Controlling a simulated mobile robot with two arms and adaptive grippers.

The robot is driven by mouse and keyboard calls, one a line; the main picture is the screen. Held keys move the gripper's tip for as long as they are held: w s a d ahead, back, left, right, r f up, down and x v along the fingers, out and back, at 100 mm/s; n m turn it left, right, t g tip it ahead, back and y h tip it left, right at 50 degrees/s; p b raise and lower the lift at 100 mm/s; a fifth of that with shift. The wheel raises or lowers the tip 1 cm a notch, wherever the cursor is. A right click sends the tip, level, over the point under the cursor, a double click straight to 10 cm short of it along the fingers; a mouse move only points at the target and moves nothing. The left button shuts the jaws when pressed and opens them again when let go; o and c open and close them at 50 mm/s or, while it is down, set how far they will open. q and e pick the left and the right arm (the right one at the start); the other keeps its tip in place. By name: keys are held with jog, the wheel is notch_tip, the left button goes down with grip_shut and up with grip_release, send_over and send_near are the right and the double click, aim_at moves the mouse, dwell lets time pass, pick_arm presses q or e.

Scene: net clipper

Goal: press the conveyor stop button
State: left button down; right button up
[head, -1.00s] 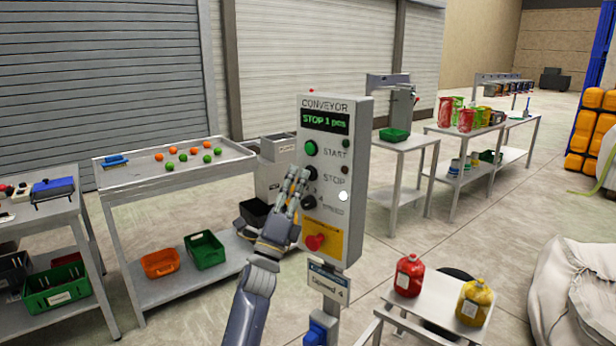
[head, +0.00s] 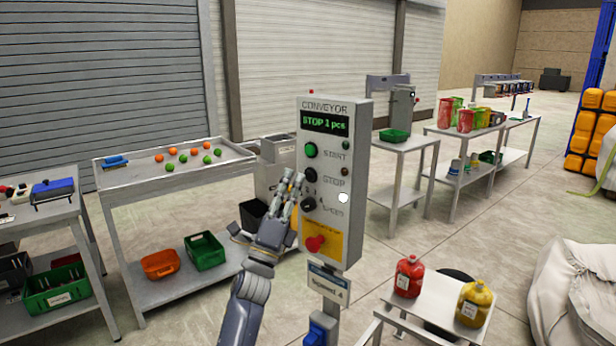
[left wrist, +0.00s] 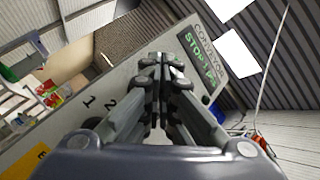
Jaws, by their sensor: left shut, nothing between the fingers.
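The conveyor panel (head: 345,240) is a grey upright box whose display (head: 325,122) reads "STOP 1 pcs" in green. The black stop button (head: 311,175) sits below the green start button (head: 311,150), above a black speed knob (head: 308,204) and a red knob on a yellow plate (head: 316,243). My left gripper (head: 295,184) is shut and empty, its fingertips just left of and a little below the stop button; contact cannot be told. In the left wrist view the closed fingers (left wrist: 163,68) point at the panel (left wrist: 60,127) and hide the buttons. My right gripper is not in view.
A table with orange and green balls (head: 190,153) stands left, bins on its lower shelf. A small table with a red jug (head: 408,277) and a yellow jug (head: 473,303) stands front right. Open floor lies between the panel and the right-hand tables.

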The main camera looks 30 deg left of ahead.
pick_arm(q)
jog(key=shift+s, duration=0.1)
jog(key=shift+s+a+p, duration=0.25)
jog(key=shift+s+p, duration=0.05)
jog(key=shift+s, duration=0.9)
jog(key=shift+s+a+p, duration=0.2)
jog(key=shift+s+p, duration=0.05)
jog(key=shift+s, duration=0.95)
